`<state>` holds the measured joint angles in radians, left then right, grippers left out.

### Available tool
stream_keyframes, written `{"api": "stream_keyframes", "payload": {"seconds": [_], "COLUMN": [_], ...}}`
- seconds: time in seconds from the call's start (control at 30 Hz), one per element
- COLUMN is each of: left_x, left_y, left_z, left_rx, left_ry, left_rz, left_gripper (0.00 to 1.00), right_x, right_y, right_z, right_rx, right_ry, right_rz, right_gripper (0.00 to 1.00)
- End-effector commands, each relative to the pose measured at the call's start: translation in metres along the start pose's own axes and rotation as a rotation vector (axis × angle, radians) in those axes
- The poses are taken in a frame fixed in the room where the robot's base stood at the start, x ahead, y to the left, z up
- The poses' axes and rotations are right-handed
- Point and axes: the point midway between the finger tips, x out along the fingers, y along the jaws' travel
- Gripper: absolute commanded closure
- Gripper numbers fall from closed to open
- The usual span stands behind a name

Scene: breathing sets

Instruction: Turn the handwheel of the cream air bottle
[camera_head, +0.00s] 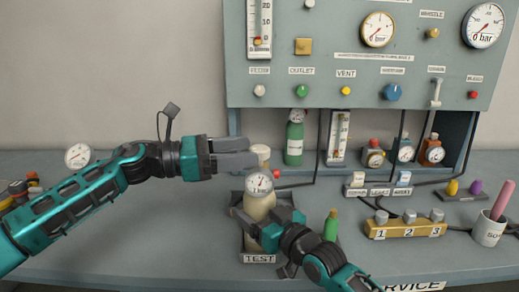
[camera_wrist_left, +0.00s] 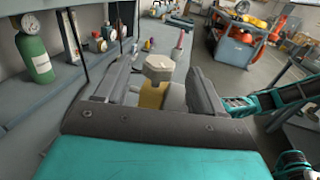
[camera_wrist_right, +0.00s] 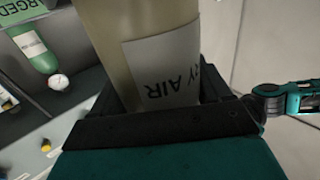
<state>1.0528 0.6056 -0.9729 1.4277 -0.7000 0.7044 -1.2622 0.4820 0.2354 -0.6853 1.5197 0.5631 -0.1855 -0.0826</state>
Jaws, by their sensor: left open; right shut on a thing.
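The cream air bottle (camera_head: 256,206) stands upright in the dark tray marked TEST (camera_head: 258,259), with a dial gauge (camera_head: 259,183) near its top. Its pale handwheel (camera_head: 261,151) is on top; in the left wrist view the handwheel (camera_wrist_left: 158,67) shows between my fingers. My left gripper (camera_head: 252,152) is open around the handwheel, with a finger on either side; contact cannot be told. My right gripper (camera_head: 270,222) is shut on the bottle's body. The right wrist view shows the bottle (camera_wrist_right: 135,30) with its AIR label (camera_wrist_right: 165,70) between the jaws.
A green bottle (camera_head: 294,145) stands in the panel's recess behind. A small green bottle (camera_head: 331,225) is right of the cream one. A yellow numbered block (camera_head: 405,230) and a cup (camera_head: 489,229) lie farther right. The gauge panel (camera_head: 350,75) rises behind. The left bench is mostly clear.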

Motion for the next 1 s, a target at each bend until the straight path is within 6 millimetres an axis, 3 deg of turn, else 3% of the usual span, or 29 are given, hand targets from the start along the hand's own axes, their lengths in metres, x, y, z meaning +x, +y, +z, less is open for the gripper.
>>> {"api": "stream_keyframes", "payload": {"seconds": [0.1,0.27,0.63,1.0], "left_x": [0.021,0.037,0.041,0.041], "left_y": [0.0,0.0,0.0,0.0], "left_z": [0.001,0.0,0.0,0.0], "left_rx": [0.001,0.0,0.001,0.0], "left_ry": [0.0,0.0,0.001,0.001], "left_rz": [-0.001,0.0,0.001,0.0], "left_gripper": [0.31,0.31,0.31,0.67], "right_x": [0.0,0.0,0.0,0.0], "right_y": [0.0,0.0,0.0,0.0], "right_z": [0.0,0.0,0.0,0.0], "right_rx": [0.001,0.001,0.001,0.001], "right_ry": [-0.001,-0.001,-0.001,0.0], "right_rz": [0.001,0.001,0.0,0.0], "right_gripper": [0.96,0.96,0.96,0.96]}}
